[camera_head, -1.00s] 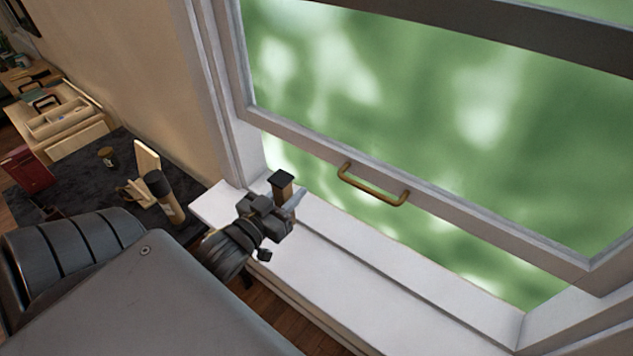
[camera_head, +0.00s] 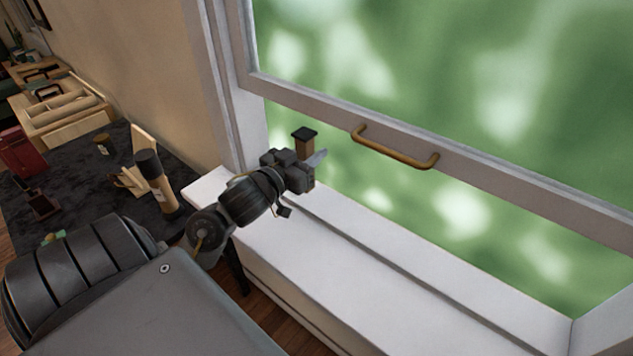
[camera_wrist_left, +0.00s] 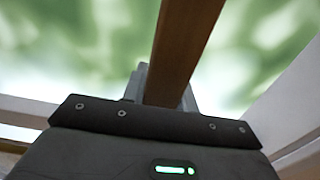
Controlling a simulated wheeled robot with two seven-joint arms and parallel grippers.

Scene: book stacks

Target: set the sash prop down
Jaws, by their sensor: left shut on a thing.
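The sash prop (camera_head: 305,147) is a short wooden post with a dark square cap. My left gripper (camera_head: 308,165) is shut on it and holds it upright at the window opening, over the left part of the white sill (camera_head: 330,265). In the left wrist view the prop (camera_wrist_left: 186,45) rises as a brown bar from between the jaws. The gripper hides its lower end, so I cannot tell whether it touches the sill. The raised window sash (camera_head: 490,172) has a brass handle (camera_head: 395,150) to the right of the prop. My right gripper is not in view.
The window's left frame (camera_head: 228,90) stands close beside the gripper. A dark-topped desk (camera_head: 85,190) at the left holds a dark-capped cylinder (camera_head: 157,182), a wooden stand and a red box (camera_head: 22,152). The sill's right part is clear.

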